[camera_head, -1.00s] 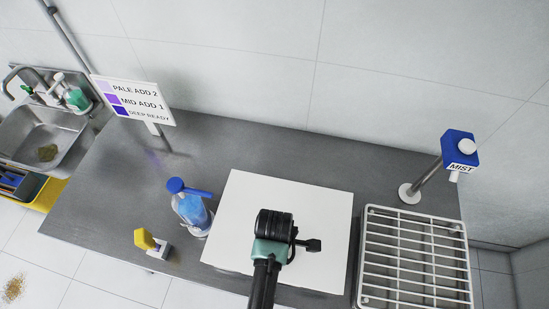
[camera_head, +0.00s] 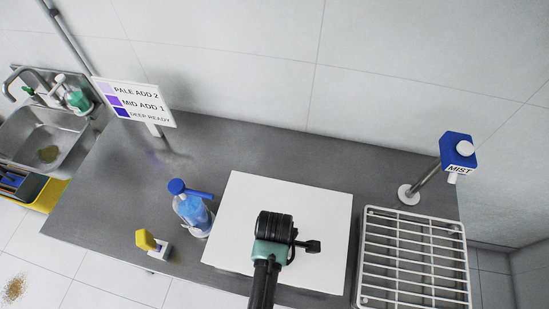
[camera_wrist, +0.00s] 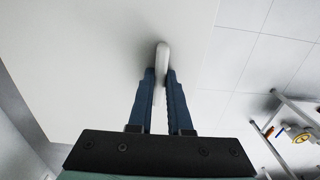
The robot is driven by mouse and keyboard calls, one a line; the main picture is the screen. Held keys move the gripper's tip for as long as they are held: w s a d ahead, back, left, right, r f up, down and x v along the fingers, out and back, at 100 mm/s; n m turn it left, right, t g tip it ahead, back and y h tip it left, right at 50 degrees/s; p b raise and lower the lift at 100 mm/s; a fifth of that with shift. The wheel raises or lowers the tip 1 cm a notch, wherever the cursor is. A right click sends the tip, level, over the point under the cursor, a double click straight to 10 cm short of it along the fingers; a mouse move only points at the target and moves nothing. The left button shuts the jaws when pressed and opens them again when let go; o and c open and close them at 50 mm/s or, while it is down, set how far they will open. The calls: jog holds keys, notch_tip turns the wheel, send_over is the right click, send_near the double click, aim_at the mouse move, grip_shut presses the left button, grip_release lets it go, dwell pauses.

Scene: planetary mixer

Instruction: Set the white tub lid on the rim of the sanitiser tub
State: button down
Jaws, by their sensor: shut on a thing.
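A flat white panel, which looks like the white tub lid (camera_head: 315,205), spans the front middle of the bench in the head view. In the wrist view the lid (camera_wrist: 85,60) fills the left and middle. My gripper (camera_wrist: 160,78) is shut on a narrow, rounded white piece that looks like the lid's handle. In the head view my wrist covers the fingers and this handle. I cannot make out the sanitiser tub or its rim, and cannot tell what lies beneath the lid.
A blue spray bottle (camera_head: 191,212) stands close to the lid's left edge. A small yellow-topped item (camera_head: 150,242) is near the front edge. A white wire rack (camera_head: 414,260) and a blue MIST dispenser (camera_head: 458,152) are at right. The bench (camera_head: 270,150) behind the lid is clear.

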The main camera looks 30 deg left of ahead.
dwell(0.3)
jog(key=c, duration=0.8)
grip_release()
jog(key=shift+o, duration=0.2)
notch_tip(320, 180, up, 13)
jog(key=b, duration=0.1)
